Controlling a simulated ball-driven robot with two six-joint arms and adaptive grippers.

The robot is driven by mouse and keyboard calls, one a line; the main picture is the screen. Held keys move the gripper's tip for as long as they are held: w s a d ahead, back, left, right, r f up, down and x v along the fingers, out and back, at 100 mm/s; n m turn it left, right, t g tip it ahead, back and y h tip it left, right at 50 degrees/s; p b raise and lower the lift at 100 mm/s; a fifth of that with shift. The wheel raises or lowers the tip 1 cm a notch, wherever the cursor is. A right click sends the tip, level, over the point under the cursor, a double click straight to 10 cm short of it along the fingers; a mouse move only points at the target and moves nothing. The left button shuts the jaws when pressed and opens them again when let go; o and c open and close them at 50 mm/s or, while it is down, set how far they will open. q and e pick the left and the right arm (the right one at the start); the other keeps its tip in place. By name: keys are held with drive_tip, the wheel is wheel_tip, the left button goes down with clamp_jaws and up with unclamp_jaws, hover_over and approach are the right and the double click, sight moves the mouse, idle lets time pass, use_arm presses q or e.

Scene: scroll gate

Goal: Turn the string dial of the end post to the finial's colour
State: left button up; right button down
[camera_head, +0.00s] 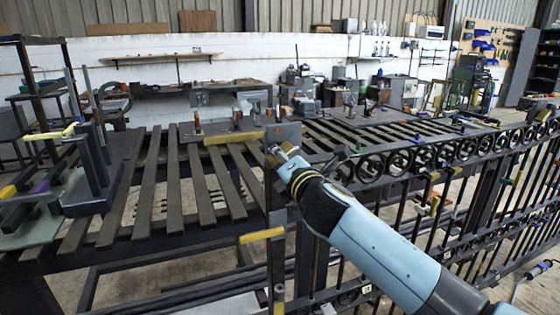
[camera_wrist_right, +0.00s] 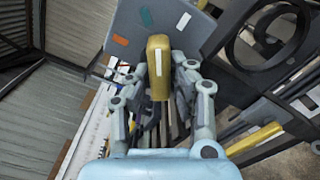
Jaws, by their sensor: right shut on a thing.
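My right gripper (camera_wrist_right: 160,95) is shut on a yellow dial knob (camera_wrist_right: 157,50) with a white line along it. The knob points up the picture, roughly between a teal mark (camera_wrist_right: 146,17) and a white mark (camera_wrist_right: 183,21) on the grey dial plate (camera_wrist_right: 165,12). An orange mark (camera_wrist_right: 120,41) lies farther left on the plate. In the head view my right gripper (camera_head: 279,155) is at the grey plate (camera_head: 286,131) atop the end post (camera_head: 278,235), hiding the knob. I cannot make out the finial's colour. My left gripper is not in view.
The gate's scrolled top rail (camera_head: 425,157) runs right from the end post. A slatted bench (camera_head: 172,185) lies behind and left, with a yellow bar (camera_head: 234,137) beside the plate. A dark fixture (camera_head: 93,165) stands at the left.

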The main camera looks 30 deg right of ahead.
drive_tip(key=m+b, duration=0.2)
drive_tip(key=m, duration=0.4)
drive_tip(key=shift+r, duration=0.15)
drive_tip(key=shift+m, duration=0.3)
drive_tip(key=c, duration=1.2)
unclamp_jaws()
drive_tip(key=v, duration=1.2)
